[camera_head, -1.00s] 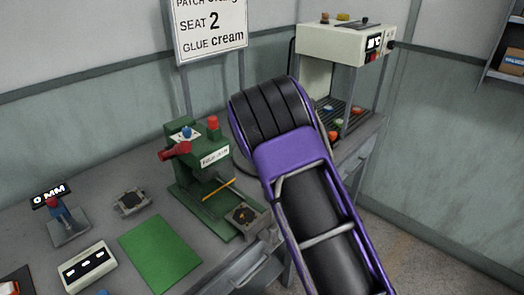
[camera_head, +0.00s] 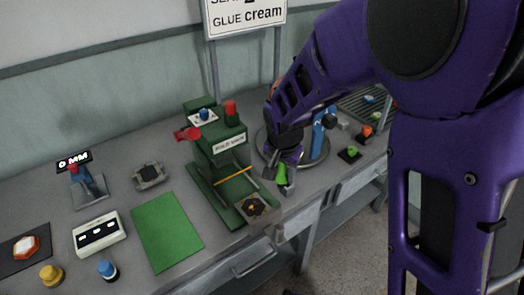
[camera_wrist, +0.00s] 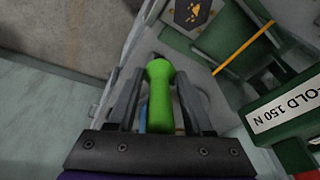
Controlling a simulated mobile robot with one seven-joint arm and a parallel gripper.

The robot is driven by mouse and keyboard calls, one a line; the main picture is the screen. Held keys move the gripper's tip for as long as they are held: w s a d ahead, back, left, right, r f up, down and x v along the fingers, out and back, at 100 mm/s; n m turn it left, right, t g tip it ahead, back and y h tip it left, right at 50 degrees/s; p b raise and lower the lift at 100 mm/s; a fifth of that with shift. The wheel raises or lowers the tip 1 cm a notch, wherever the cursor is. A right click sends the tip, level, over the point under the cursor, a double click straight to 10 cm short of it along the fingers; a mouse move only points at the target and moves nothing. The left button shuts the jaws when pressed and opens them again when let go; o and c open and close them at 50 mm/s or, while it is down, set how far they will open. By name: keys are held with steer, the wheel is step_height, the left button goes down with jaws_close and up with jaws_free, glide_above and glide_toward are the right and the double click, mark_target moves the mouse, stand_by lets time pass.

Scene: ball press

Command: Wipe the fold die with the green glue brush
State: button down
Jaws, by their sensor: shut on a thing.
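My gripper (camera_head: 283,168) is shut on the green glue brush (camera_head: 281,174), over the bench just right of the green press. In the wrist view the bright green brush (camera_wrist: 160,95) stands between my two fingers (camera_wrist: 158,88); its lower end is hidden. The fold die (camera_head: 254,208), a dark plate with an orange-brown mark, sits on the grey front end of the press (camera_head: 222,150). It shows at the top of the wrist view (camera_wrist: 195,12), partly cut off. The brush is apart from the die. The press label reads FOLD 150 N in the wrist view.
A yellow rod (camera_head: 235,174) crosses the press front. A round turntable (camera_head: 312,155) with a blue post stands behind my gripper. Small coloured pieces lie to the right. A green mat (camera_head: 167,231), a second die block (camera_head: 150,175) and a white box (camera_head: 97,231) are left.

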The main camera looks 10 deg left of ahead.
steer(key=s+a+r+y, duration=0.1)
steer(key=s+a+r, duration=0.1)
steer(key=a+r, duration=0.4)
steer(key=shift+t, duration=0.3)
steer(key=f+b, duration=0.1)
steer(key=f, duration=0.1)
steer(key=d+f+b, duration=0.1)
steer(key=f+b, duration=0.1)
steer(key=shift+s+d, duration=0.15)
steer(key=shift+d, duration=0.05)
steer(key=shift+d, duration=0.1)
